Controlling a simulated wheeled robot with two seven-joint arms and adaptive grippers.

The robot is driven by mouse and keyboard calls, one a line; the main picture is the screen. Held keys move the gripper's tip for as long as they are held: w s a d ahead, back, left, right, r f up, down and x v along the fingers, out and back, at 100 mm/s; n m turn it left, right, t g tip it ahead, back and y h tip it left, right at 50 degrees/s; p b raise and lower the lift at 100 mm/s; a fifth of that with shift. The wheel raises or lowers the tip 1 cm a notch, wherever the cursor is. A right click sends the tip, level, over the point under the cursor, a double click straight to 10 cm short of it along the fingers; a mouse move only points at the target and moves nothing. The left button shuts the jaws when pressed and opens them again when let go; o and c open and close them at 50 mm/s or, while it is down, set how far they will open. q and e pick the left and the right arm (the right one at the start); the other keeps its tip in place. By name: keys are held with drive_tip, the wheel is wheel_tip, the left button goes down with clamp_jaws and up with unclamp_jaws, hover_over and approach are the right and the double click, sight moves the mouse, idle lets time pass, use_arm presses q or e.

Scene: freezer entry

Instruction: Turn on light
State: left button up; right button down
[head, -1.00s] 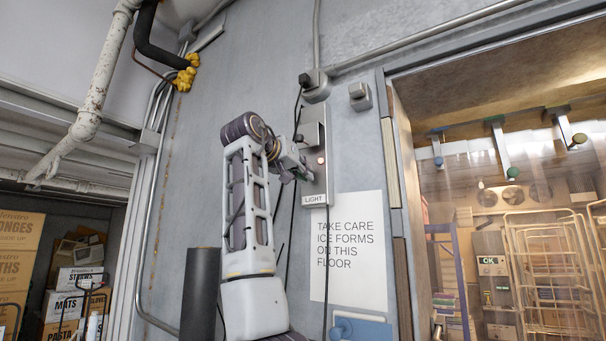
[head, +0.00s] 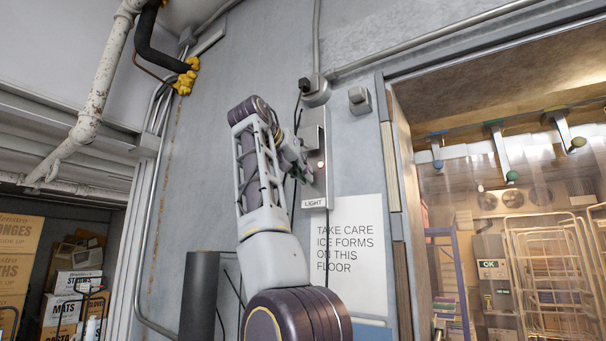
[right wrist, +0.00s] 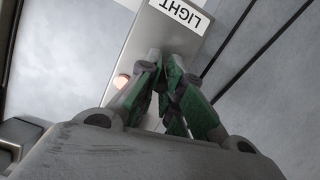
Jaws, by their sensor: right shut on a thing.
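The light switch plate (head: 319,185) is a tall grey metal panel on the wall, with a LIGHT label (head: 314,202) at its bottom and a small glowing pinkish lamp (head: 320,164) on its face. My right gripper (head: 307,174) is at the plate's left part, beside the lamp. In the right wrist view, the plate (right wrist: 148,45) is close, and my gripper's green fingers (right wrist: 164,64) are closed together on the switch in front of it. The fingers hide the switch handle, so its position cannot be told. My left gripper is out of view.
A paper sign (head: 350,250) about ice hangs below the plate. A small grey box (head: 359,100) is on the wall to its right. The freezer doorway with wire carts (head: 550,260) opens at right. Boxes (head: 75,285) and pipes (head: 88,120) are at left.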

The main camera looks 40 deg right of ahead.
idle(0.7)
drive_tip(key=c, duration=1.5)
unclamp_jaws()
drive_tip(key=shift+v, duration=5.95)
drive_tip(key=shift+r, duration=0.2)
